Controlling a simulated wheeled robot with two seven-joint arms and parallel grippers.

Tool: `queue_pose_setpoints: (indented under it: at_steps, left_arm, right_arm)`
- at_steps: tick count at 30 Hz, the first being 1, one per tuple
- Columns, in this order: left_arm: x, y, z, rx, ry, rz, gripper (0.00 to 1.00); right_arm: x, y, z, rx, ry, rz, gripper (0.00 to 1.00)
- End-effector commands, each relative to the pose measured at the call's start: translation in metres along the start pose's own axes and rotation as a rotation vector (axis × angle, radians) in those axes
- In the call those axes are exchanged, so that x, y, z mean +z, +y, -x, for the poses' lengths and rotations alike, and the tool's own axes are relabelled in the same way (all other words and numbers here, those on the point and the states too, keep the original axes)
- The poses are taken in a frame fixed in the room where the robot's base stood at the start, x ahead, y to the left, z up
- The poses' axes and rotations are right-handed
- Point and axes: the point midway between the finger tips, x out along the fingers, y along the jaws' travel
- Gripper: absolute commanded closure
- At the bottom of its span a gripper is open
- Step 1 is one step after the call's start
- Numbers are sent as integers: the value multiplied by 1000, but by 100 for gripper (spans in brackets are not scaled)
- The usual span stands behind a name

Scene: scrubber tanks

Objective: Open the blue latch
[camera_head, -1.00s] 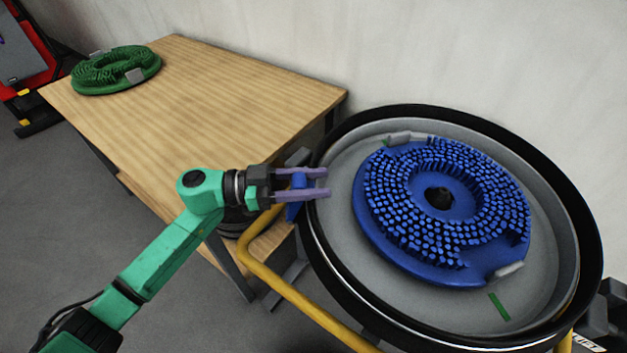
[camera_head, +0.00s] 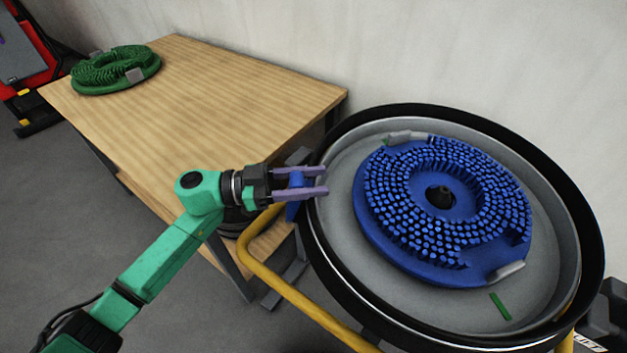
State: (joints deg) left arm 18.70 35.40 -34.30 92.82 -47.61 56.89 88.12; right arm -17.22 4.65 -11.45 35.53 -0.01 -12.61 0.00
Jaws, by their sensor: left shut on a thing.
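The blue latch (camera_head: 293,208) sits at the left side of the round tank (camera_head: 321,239), just outside its black rim. My left gripper (camera_head: 326,182) comes in from the left with its two purple fingers around the upper part of the latch, and it is shut on it. The fingertips reach just over the tank's rim. The fingers hide part of the latch. My right gripper does not show.
A blue round brush (camera_head: 383,244) lies in the tank, bristles up. A yellow tube frame (camera_head: 285,290) runs below the tank's left side. A wooden table (camera_head: 220,100) with a green brush (camera_head: 115,70) stands at the left. A pale wall is behind.

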Motion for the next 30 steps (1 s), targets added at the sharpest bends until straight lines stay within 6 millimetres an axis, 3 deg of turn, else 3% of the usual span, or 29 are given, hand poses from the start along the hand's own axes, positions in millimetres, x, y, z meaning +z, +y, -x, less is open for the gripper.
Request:
queue_pose_setpoints:
  at_steps: [15, 30]
  left_arm:
    - [-9, -1, 37, -3, 343, 2, 100]
    - [-13, -1, 63, -4, 447, -2, 100]
  right_arm:
    - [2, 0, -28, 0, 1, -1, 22]
    - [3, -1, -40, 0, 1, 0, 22]
